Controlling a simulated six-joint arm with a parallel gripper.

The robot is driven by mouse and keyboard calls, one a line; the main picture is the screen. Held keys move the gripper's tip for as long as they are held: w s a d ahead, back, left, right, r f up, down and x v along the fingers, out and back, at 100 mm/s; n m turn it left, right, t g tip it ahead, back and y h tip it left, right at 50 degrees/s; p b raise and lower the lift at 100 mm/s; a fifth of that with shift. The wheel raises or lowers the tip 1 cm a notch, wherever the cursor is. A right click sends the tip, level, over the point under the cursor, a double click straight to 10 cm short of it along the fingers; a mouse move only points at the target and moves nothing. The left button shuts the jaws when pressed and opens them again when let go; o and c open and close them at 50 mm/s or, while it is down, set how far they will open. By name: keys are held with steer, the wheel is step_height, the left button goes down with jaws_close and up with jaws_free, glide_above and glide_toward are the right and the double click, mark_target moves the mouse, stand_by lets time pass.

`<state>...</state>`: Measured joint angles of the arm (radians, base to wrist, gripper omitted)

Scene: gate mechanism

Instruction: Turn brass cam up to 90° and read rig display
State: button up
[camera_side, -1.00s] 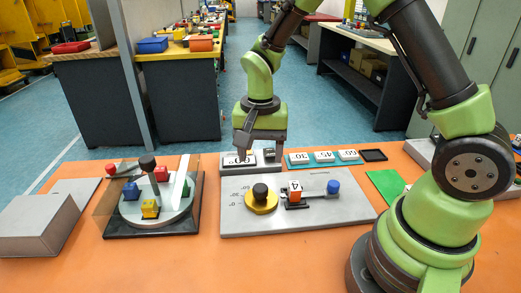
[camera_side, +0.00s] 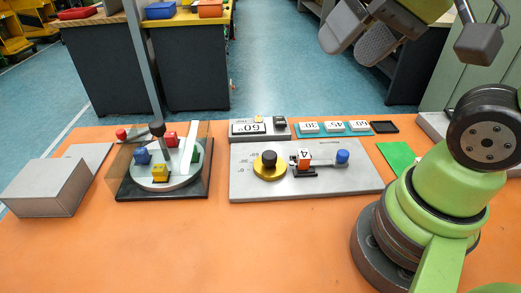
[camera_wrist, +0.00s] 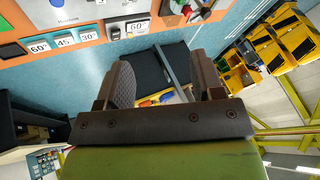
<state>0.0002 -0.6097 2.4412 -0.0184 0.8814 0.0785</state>
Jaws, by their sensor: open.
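The brass cam (camera_side: 269,168), a yellow disc with a black knob, sits on the left of the grey plate (camera_side: 350,185). My gripper (camera_side: 360,38) is open and empty, high at the upper right, well away from the cam. Its two fingers also show in the wrist view (camera_wrist: 163,82); the cam does not.
Tiles marked 30, 45 and 60 (camera_side: 334,128) lie in a teal strip right of the display, beside a black tray (camera_side: 384,127). A round turntable (camera_side: 165,172) with coloured blocks and a grey box (camera_side: 45,188) stand left. A green square (camera_side: 397,157) lies right. The front bench is clear.

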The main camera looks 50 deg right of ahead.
steer(key=shift+s+a+r+n+t, duration=0.15)
steer(key=shift+s+n+t, duration=0.25)
steer(key=shift+s, duration=0.6)
